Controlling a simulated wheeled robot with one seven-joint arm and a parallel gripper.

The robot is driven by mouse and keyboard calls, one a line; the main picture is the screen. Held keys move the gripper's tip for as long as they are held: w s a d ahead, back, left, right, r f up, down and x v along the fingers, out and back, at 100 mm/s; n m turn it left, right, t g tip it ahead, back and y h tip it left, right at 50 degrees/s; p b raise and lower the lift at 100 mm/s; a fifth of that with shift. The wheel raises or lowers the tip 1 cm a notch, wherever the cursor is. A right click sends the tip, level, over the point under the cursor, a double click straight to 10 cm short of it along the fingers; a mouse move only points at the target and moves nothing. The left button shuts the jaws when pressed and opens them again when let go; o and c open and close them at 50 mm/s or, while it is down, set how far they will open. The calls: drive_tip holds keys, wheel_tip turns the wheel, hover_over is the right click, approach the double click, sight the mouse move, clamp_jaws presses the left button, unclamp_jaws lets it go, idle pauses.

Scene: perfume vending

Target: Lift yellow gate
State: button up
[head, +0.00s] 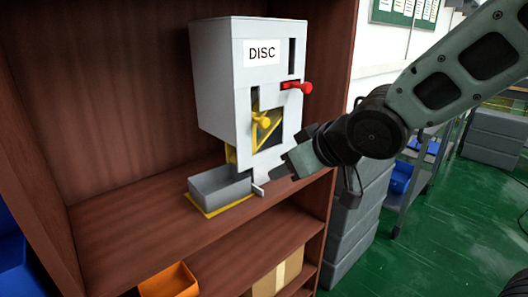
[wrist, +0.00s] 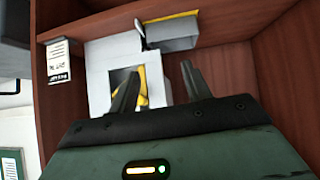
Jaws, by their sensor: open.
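The yellow gate (head: 262,121) is in the lower front opening of a white dispenser box (head: 213,75) labelled "DISC". It has a knob-like handle sticking out and a slanted yellow part behind it. In the wrist view the gate (wrist: 143,84) shows partly behind one finger. My gripper (head: 286,170) is in front of the dispenser's lower right, below the gate's handle. In the wrist view my gripper (wrist: 160,78) has its two fingers spread with nothing between them. The fingers look apart from the handle, though the exact distance is hard to tell.
A red lever (head: 297,87) sticks out above and right of the gate. A grey tray (head: 220,190) stands at the dispenser's foot on a yellow-edged base. The brown shelf (head: 150,240) has free room at front left. An orange bin (head: 168,281) is below.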

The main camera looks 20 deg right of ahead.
drive_tip(key=w+d+f+t+y+b, duration=0.1)
drive_tip(key=w+d+t+b, duration=0.3)
drive_tip(key=b, duration=0.1)
drive_tip(key=t+y+p, duration=0.3)
drive_tip(key=p, duration=0.3)
approach(267, 124)
drive_tip(key=p+x, duration=0.3)
drive_tip(key=x, duration=0.7)
drive_tip(key=shift+w+a+p, duration=0.25)
drive_tip(key=shift+w+p, duration=0.1)
